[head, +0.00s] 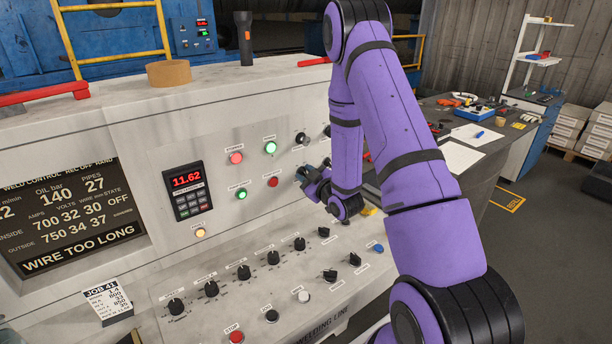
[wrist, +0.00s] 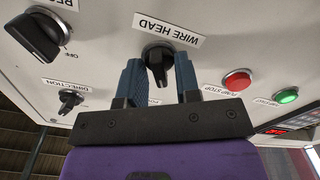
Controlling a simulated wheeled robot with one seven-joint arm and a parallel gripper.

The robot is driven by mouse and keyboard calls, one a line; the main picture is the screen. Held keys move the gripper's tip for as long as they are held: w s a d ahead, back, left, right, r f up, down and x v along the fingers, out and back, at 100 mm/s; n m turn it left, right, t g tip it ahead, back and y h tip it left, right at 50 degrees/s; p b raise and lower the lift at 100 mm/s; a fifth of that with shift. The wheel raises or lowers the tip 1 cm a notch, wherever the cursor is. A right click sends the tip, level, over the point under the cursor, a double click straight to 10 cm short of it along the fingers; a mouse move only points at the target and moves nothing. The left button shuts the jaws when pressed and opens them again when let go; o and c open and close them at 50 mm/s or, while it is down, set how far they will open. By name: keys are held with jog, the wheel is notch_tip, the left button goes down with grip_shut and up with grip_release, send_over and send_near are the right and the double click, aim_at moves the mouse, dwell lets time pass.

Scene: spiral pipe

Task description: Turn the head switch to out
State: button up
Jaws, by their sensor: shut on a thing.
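The head switch is a black rotary knob (wrist: 158,62) under a WIRE HEAD label (wrist: 168,30) in the wrist view. My gripper (wrist: 157,72) has one blue-grey finger on each side of it and is shut on it. The knob's ridge points roughly straight down in the wrist picture, toward my palm. No position markings can be read beside it. In the head view my gripper (head: 310,179) is at the upright panel, right of the red button, and its fingers and my arm mostly hide the knob.
A red pump stop button (wrist: 237,79) and a green button (wrist: 286,96) sit beside the switch. A direction knob (wrist: 70,100) and a larger black knob (wrist: 35,38) are on the other side. Several knobs line the sloped console (head: 160,297) below. A display reads WIRE TOO LONG (head: 85,246).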

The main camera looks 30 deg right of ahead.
jog(key=m, duration=1.2)
jog(key=shift+d, duration=0.15)
dwell(0.7)
jog(key=o, duration=0.6)
jog(key=shift+c, duration=0.2)
jog(key=shift+s, duration=0.1)
jog(key=s, duration=1)
jog(key=shift+s+d, duration=0.2)
jog(key=shift+s, duration=0.1)
